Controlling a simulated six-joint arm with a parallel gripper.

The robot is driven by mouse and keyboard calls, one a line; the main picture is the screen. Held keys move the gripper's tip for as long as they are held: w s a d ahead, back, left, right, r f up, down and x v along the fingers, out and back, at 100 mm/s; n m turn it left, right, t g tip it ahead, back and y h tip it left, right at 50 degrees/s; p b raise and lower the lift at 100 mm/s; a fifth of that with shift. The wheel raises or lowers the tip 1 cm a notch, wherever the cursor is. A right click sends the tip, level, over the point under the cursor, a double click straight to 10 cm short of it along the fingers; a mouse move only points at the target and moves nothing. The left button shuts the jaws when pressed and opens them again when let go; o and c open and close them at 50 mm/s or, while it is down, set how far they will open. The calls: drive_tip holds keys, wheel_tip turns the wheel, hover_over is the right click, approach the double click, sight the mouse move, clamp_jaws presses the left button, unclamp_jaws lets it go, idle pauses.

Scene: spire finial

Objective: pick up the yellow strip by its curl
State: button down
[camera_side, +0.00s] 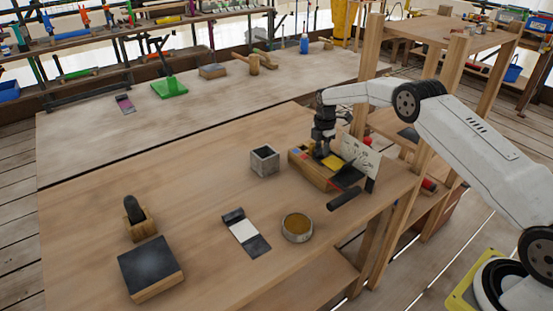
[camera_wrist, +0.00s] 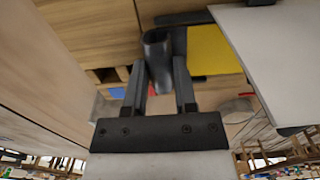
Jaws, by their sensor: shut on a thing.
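The yellow strip (camera_side: 333,161) lies at the wooden box on the right part of the bench, below my gripper (camera_side: 322,153). In the wrist view the yellow strip (camera_wrist: 212,50) shows as a yellow panel with dark ends. Its dark rolled curl (camera_wrist: 157,55) stands between the fingertips of my gripper (camera_wrist: 158,75). The fingers are closed on the curl, one on each side. In the side view the gripper hides the curl.
The wooden box (camera_side: 308,170) has small blue and red marks. A white card (camera_side: 360,155) stands close to its right. A white strip with dark ends (camera_side: 246,234), a round tin (camera_side: 297,227) and a grey cube cup (camera_side: 264,160) are nearby. The bench's left-middle is clear.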

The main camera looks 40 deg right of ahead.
sight(330, 162)
drive_tip(key=shift+r, duration=0.2)
drive_tip(key=shift+r, duration=1.55)
drive_tip(key=shift+s+a+r, duration=0.1)
drive_tip(key=shift+s+r, duration=0.3)
drive_tip(key=s+a+r, duration=0.2)
drive_tip(key=s+r, duration=0.6)
drive_tip(key=s, duration=0.5)
drive_tip(key=shift+a+r, duration=0.3)
drive_tip(key=shift+r, duration=0.1)
drive_tip(key=shift+a, duration=0.1)
